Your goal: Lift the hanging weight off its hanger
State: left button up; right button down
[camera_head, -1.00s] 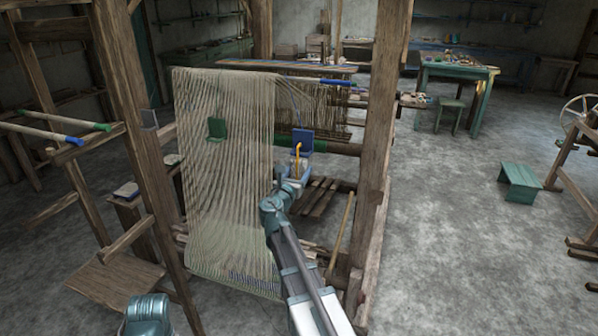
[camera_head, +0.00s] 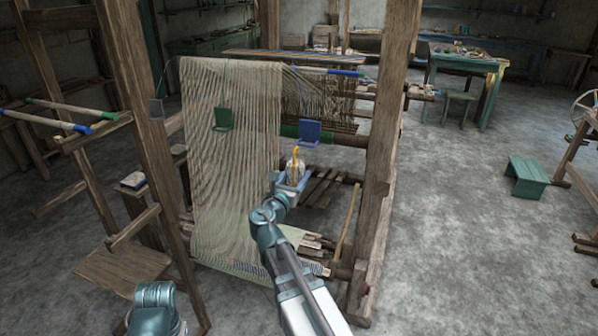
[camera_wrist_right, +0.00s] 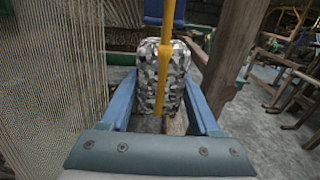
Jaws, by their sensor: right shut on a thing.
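The weight (camera_head: 293,172) is a rounded block with a mottled grey, white and black surface. It also shows large in the right wrist view (camera_wrist_right: 176,76), with an upright yellow rod (camera_wrist_right: 161,88) in front of it. My right gripper (camera_head: 294,180) is shut on the weight, its blue fingers at the weight's two sides. A blue plate (camera_head: 309,132) hangs above and behind the weight; in the head view a gap shows between it and the yellow rod. I cannot tell whether the rod touches a hanger. My left arm shows at the bottom left, but its gripper is out of view.
Pale warp threads (camera_head: 230,160) hang close left of my right gripper, with a green plate (camera_head: 223,119) on them. A thick wooden loom post (camera_head: 388,140) stands to the right. Wooden slats (camera_head: 325,190) lie low behind. Open floor lies right of the loom.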

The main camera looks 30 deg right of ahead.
jog(key=shift+v, duration=2.75)
notch_tip(320, 180, up, 9)
jog(key=p, duration=0.9)
